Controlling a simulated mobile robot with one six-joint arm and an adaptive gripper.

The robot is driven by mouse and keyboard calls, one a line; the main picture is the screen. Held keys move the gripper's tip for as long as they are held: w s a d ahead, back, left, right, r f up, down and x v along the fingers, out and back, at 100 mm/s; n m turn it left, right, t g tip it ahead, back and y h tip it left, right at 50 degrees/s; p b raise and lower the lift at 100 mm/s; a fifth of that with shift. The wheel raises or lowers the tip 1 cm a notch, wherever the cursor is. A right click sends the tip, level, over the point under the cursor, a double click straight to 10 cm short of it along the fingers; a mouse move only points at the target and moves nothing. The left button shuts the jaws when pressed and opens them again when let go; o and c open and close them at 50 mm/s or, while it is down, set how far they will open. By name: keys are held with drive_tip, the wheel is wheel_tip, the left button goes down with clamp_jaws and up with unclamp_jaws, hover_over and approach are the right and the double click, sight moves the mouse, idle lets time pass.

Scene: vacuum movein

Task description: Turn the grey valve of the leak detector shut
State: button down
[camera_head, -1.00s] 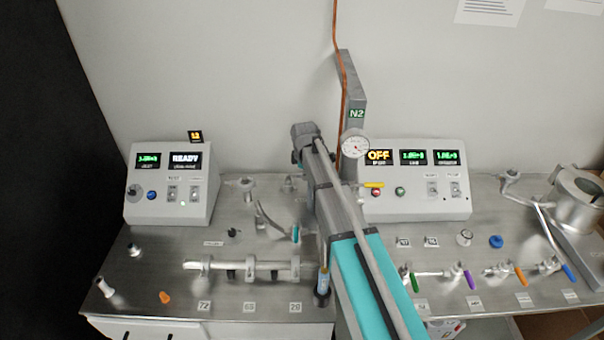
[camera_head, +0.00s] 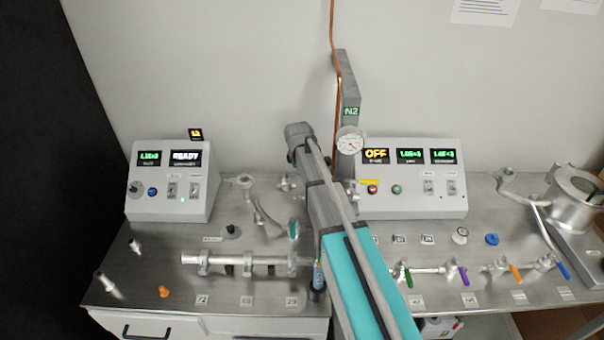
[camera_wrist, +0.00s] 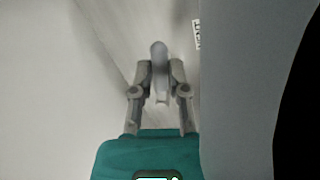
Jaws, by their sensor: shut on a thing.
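In the wrist view my gripper (camera_wrist: 160,80) has both fingers closed on a grey handle (camera_wrist: 159,50), which I take for the grey valve. The handle's rounded end stands up past the fingertips. In the head view I cannot make out my fingers, and my arm covers part of the bench's middle. The white box with the READY display (camera_head: 172,182), seemingly the leak detector, stands on the left of the bench. How far the valve is turned is unclear.
A metal manifold pipe (camera_head: 245,260) lies on the bench left of my arm. A white control box reading OFF (camera_head: 412,185) stands to the right, below a round gauge (camera_head: 349,140). Several coloured-handle valves (camera_head: 463,272) line the front right. An orange cap (camera_head: 165,291) lies front left.

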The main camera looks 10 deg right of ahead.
drive_tip(key=shift+w, duration=0.1)
drive_tip(key=c, duration=0.6)
unclamp_jaws()
drive_tip(key=shift+c, duration=0.2)
drive_tip(key=shift+r, duration=0.1)
